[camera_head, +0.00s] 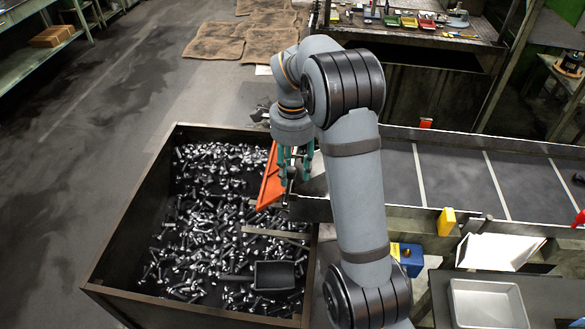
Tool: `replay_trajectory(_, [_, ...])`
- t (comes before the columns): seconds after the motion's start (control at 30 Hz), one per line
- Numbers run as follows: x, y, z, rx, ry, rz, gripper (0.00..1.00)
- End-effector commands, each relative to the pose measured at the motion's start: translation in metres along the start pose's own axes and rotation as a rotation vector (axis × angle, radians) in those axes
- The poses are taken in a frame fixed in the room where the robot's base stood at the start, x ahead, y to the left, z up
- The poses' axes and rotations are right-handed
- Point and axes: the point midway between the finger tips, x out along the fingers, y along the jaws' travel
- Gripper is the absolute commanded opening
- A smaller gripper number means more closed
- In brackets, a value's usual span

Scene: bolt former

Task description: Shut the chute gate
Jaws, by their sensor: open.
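An orange plate, which looks like the chute gate (270,182), stands at the left end of the conveyor, over the right side of a bin of bolts. It is set at an angle, and its right part is hidden behind my gripper. My gripper (291,180) points down just right of the orange plate, with its green fingers close to it. I cannot tell whether they touch it. A small dark rounded piece shows between the fingertips; I cannot tell what it belongs to. My arm hides part of the conveyor's end.
The large dark bin (110,245) holds many loose bolts and a black scoop (274,275). The conveyor (450,180) runs right, with a yellow block (446,221) on its near edge. A metal tray (488,303) lies at lower right. A workbench (400,35) stands behind.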

Motion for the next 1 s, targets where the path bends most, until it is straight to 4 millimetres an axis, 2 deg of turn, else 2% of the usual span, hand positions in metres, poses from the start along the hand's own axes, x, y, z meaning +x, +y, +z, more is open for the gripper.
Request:
replay_trajectory(0.23, [0.0003,-0.0002,0.0,0.0,0.0,-0.001,0.39])
replay_trajectory(0.9, [-0.0005,-0.0011,-0.0012,0.0,0.002,-0.004,0.0])
replay_trajectory(1.0, [-0.0007,-0.0013,-0.0015,0.0,0.003,-0.005,0.0])
